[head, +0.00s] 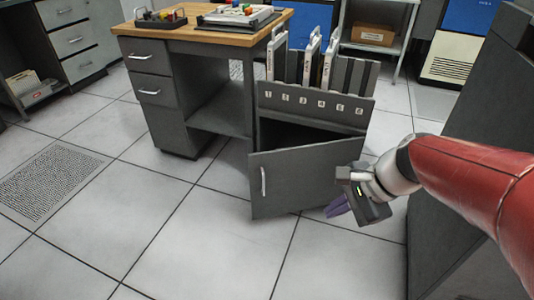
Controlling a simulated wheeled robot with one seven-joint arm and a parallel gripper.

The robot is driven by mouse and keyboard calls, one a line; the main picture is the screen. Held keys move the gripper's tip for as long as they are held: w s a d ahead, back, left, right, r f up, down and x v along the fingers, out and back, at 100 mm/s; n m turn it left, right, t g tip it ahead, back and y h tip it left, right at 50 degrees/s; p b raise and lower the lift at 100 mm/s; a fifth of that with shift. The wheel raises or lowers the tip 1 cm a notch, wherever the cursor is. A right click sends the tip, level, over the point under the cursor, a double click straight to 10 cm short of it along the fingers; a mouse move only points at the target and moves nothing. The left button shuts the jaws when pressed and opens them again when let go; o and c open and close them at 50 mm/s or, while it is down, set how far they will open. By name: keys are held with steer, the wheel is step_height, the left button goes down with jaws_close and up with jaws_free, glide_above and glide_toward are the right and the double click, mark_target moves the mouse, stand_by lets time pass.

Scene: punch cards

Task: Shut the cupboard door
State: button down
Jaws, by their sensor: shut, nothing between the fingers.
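The cupboard door (305,178) is dark grey with a white vertical handle (264,182) near its left edge. It stands open, swung out from the low cupboard under the numbered card rack (315,107). A dark gap shows above the door, and the door hides most of the inside. My gripper (338,207) is at the right end of the door, low down, with its purple fingers shut and empty. I cannot tell whether it touches the door.
A wooden-topped desk (196,36) with grey drawers stands behind and left of the cupboard. A tall grey cabinet (470,170) is close on the right, beside my red arm. The tiled floor (190,240) in front and left is clear, with a perforated tile (50,180).

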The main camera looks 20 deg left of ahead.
steer(key=w+a+f+m+g+y+b, duration=0.1)
steer(key=w+a+f+m+g+y, duration=0.1)
steer(key=w+a+f+m+y, duration=0.5)
steer(key=m+t+y+b, duration=0.35)
steer(key=m+t, duration=0.25)
steer(key=m, duration=1.5)
glide_toward(249, 158)
steer(key=s+a, duration=0.2)
steer(key=a, duration=0.2)
steer(key=shift+w+a+f+y+p, duration=0.15)
steer(key=shift+w+a, duration=0.1)
steer(key=shift+w, duration=0.35)
steer(key=shift+w+a+f+y+p, duration=0.15)
steer(key=shift+w+a, duration=0.1)
steer(key=shift+w, duration=0.35)
steer(key=shift+w+a+y+p, duration=0.15)
steer(key=shift+w+a, duration=0.1)
steer(key=shift+w, duration=0.35)
